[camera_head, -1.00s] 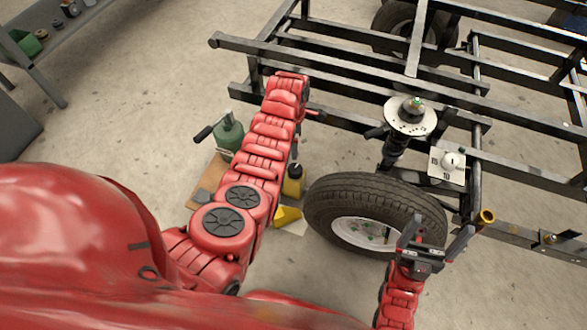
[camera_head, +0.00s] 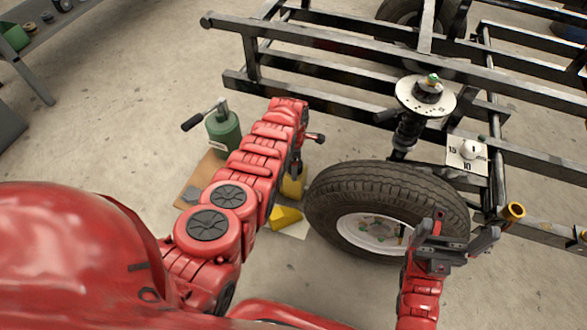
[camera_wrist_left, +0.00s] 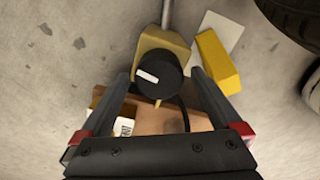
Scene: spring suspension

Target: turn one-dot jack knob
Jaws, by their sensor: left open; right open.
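In the left wrist view a round black knob (camera_wrist_left: 158,74) with one white bar mark sits on a yellow jack body (camera_wrist_left: 160,42). No dots can be made out on it. My left gripper (camera_wrist_left: 160,80) is open, with one finger on each side of the knob; contact cannot be told. In the head view the yellow jack (camera_head: 293,184) is partly hidden behind my left arm, and the left fingers are mostly hidden. My right gripper (camera_head: 463,231) is open and empty in front of the tyre (camera_head: 340,182).
A green jack (camera_head: 222,134) with a handle stands on a brown board (camera_head: 192,190) left of my left arm. A yellow wedge (camera_head: 284,216) lies beside the yellow jack. The black frame (camera_head: 330,78) and strut plate (camera_head: 410,97) are behind. Bare floor is at left.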

